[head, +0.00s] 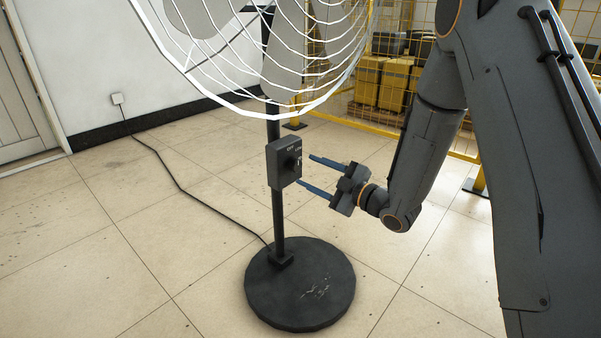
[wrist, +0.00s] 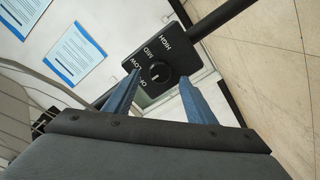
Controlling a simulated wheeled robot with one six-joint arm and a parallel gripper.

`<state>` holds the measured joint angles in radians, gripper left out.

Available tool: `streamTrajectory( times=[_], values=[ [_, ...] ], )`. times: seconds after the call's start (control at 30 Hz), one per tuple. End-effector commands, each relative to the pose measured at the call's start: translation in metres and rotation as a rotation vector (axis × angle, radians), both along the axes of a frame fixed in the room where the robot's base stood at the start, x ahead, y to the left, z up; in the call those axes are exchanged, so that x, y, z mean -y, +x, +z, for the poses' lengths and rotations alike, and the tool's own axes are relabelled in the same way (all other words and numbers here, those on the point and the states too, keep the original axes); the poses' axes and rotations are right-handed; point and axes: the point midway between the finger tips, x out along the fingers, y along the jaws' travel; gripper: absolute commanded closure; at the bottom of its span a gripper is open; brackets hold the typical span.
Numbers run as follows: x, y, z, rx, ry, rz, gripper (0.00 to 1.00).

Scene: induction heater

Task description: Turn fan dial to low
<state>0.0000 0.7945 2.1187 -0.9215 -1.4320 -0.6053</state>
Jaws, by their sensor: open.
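The fan's dark control box (head: 281,168) is fixed on the black pole, with the round black fan dial (head: 291,163) on its face. In the wrist view the dial (wrist: 154,75) sits beside the labels HIGH, MID, LOW and one partly hidden that looks like OFF. A small light mark shows on the dial, but I cannot tell which setting it marks. My gripper (head: 306,170) is open and empty, its two blue fingers pointing at the box from the right. In the wrist view the fingertips (wrist: 160,78) appear on either side of the dial, and no contact shows.
The white fan cage (head: 270,95) overhangs the box. The round black base (head: 300,290) stands on the tiled floor. A black cable (head: 175,180) runs to a wall socket (head: 117,99). A yellow mesh fence (head: 395,60) stands behind my arm. The floor left of the pole is otherwise clear.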

Motion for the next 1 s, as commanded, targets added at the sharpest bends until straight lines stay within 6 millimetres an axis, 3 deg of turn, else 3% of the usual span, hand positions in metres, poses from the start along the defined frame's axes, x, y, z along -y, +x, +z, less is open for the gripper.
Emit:
streamTrajectory(
  times=[0.3,0.63,0.67,0.9,1.0],
  values=[
    [-0.031,0.024,-0.001,0.0,0.001,0.001,0.5],
    [-0.035,0.027,0.0,-0.001,0.0,-0.001,0.5],
    [-0.035,0.027,0.0,-0.001,0.0,-0.001,0.51],
    [-0.034,0.027,0.0,-0.001,0.0,-0.001,0.91],
    [-0.034,0.027,0.0,-0.003,0.001,-0.001,0.91]
  ],
)
